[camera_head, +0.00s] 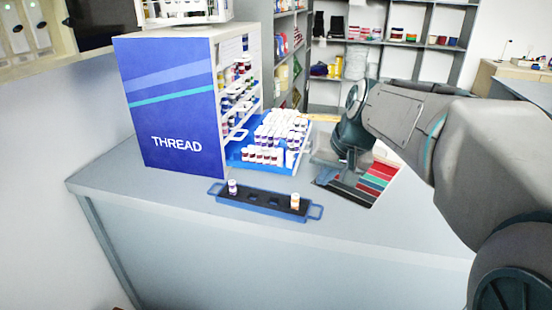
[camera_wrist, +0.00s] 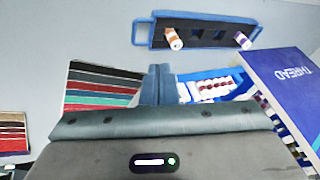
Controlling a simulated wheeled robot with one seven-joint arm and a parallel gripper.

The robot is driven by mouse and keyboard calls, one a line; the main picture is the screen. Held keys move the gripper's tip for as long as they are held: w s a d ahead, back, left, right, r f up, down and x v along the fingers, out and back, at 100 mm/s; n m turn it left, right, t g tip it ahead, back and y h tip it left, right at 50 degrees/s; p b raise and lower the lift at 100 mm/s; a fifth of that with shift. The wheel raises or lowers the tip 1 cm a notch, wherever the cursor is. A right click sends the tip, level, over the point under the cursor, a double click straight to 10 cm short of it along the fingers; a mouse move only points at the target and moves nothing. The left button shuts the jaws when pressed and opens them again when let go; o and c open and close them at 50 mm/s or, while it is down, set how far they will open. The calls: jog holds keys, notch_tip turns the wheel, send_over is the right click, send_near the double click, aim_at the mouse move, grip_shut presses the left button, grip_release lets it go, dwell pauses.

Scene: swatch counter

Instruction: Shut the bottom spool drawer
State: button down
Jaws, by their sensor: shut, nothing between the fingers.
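The blue thread cabinet (camera_head: 172,105) stands on the counter in the head view, its open side facing right. Its bottom spool drawer (camera_head: 236,152) is blue, pulled out to the right, and filled with white and coloured spools. The drawer shows partly in the wrist view (camera_wrist: 240,92), behind my fingers. My gripper (camera_head: 325,176) is to the right of the drawer's outer end, pointing down, low over the counter. In the wrist view its fingers (camera_wrist: 158,72) are together and empty, close beside the drawer. I cannot tell whether they touch it.
A blue-black spool tray (camera_head: 265,198) with two spools lies in front of the drawer. A striped swatch card (camera_head: 370,185) lies under and right of my gripper. The counter front (camera_head: 150,190) is clear. Shelves stand behind.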

jog(key=w+r+t+y+b, duration=0.1)
jog(key=w+t+y+b, duration=0.15)
jog(key=w, duration=0.85)
send_near(278, 166)
jog(key=shift+m+g+h, duration=0.35)
jog(key=shift+m+g, duration=0.05)
jog(key=shift+g, duration=0.05)
jog(key=f, duration=0.1)
jog(key=w+d+f, duration=0.1)
jog(key=w+f, duration=0.1)
jog(key=shift+d+f+b, duration=0.3)
jog(key=shift+w+a+r, duration=0.1)
jog(key=shift+w+a, duration=0.1)
jog(key=shift+a, duration=0.4)
jog(key=shift+w+a+r, duration=0.1)
jog(key=shift+w+a, duration=0.1)
jog(key=shift+a, duration=0.4)
jog(key=shift+w+a+p, duration=0.2)
jog(key=shift+a+p, duration=0.1)
jog(key=shift+a, duration=0.35)
